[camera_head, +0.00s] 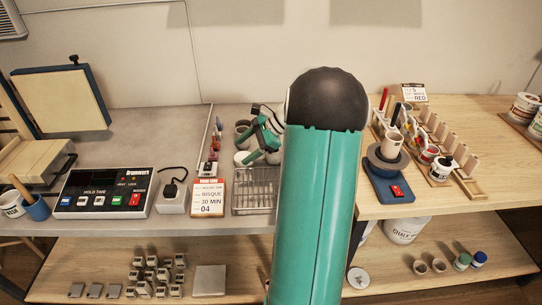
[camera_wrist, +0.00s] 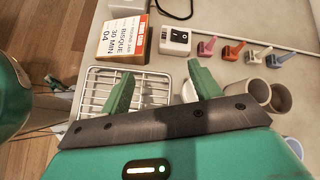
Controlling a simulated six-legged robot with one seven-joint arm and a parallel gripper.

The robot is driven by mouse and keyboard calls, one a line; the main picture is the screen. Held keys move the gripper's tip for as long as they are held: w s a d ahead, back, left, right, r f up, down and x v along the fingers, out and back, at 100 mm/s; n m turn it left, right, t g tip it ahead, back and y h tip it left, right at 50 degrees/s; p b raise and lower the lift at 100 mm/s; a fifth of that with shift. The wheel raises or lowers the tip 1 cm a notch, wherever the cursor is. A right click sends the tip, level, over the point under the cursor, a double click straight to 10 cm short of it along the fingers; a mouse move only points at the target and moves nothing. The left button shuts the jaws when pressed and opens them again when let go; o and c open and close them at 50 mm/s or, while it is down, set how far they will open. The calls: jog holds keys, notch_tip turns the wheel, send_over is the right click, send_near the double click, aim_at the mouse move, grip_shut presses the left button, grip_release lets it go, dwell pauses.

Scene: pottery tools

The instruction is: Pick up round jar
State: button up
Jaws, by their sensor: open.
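My gripper shows in the wrist view (camera_wrist: 160,78) with its two green fingers spread apart and nothing between them. It is above the wire rack (camera_wrist: 152,98), which also stands in the head view (camera_head: 252,205). A pale round vessel (camera_wrist: 187,92), possibly the round jar, is partly hidden behind the right finger. A pale round piece also shows behind the rack in the head view (camera_head: 242,158), beside my gripper (camera_head: 258,140). Two pale cylinders (camera_wrist: 256,91) (camera_wrist: 281,97) lie or stand just right of the right finger. I cannot tell for certain which piece is the round jar.
An orange-edged card reading BISQUE 30 MIN 04 (camera_head: 208,196), a switch box (camera_wrist: 175,41) and a row of coloured cones (camera_wrist: 233,50) lie beyond the rack. A control panel (camera_head: 104,193) is at left. My arm hides the middle of the bench.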

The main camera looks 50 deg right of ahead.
aim_at(277, 154)
jog(key=s+d+f+m+t, duration=0.1)
jog(key=s+d+f+m, duration=0.1)
jog(key=d, duration=0.3)
jog(key=s+d+f+m+t, duration=0.2)
jog(key=s+d+f+m, duration=0.1)
jog(key=d, duration=0.2)
jog(key=s+d+f+m+t, duration=0.1)
jog(key=s+d+f+m, duration=0.1)
jog(key=d, duration=0.3)
jog(key=shift+s+d+f+t+h, duration=0.15)
jog(key=shift+d+f+t+h, duration=0.05)
jog(key=shift+d+t+h, duration=0.2)
jog(key=shift+x, duration=3.55)
jog(key=shift+f, duration=0.1)
jog(key=c, duration=0.8)
